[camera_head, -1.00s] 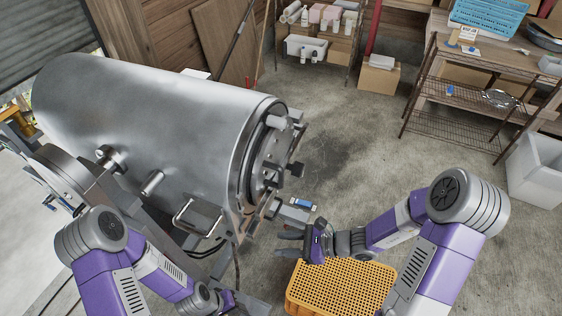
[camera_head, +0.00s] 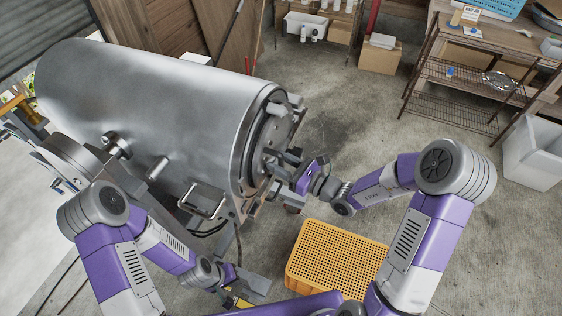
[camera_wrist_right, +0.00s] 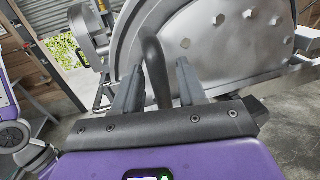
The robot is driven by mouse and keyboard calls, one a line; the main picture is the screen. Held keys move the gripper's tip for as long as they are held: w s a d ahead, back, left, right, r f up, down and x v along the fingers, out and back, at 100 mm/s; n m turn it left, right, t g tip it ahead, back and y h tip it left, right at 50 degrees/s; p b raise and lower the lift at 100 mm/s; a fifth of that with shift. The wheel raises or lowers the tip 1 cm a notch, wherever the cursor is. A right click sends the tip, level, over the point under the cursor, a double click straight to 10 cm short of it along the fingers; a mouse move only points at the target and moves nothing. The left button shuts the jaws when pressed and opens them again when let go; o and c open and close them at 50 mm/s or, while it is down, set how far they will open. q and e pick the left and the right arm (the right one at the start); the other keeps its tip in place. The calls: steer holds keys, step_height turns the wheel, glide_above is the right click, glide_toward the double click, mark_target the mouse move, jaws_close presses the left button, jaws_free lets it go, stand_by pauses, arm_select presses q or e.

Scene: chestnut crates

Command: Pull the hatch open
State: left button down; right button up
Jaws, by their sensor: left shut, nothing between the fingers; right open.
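The hatch (camera_head: 287,127) is the round metal end door of a large steel drum (camera_head: 150,110); it looks closed. In the right wrist view the hatch (camera_wrist_right: 225,50) fills the upper part, with bolts on its face. A dark upright handle bar (camera_wrist_right: 154,65) stands in front of it. My right gripper (camera_head: 279,163) is at the hatch face. In the wrist view its open fingers (camera_wrist_right: 158,78) are on either side of the bar, with gaps visible. My left gripper (camera_head: 250,287) is low, below the drum, away from the hatch; its fingers are hard to make out.
A yellow perforated crate (camera_head: 335,262) sits on the floor below my right arm. A wire shelf rack (camera_head: 470,95) and a white bin (camera_head: 535,155) stand at the right. A cardboard box (camera_head: 379,58) is at the back. The concrete floor right of the hatch is clear.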

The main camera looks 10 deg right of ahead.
steer(key=shift+c, duration=0.5)
jaws_close()
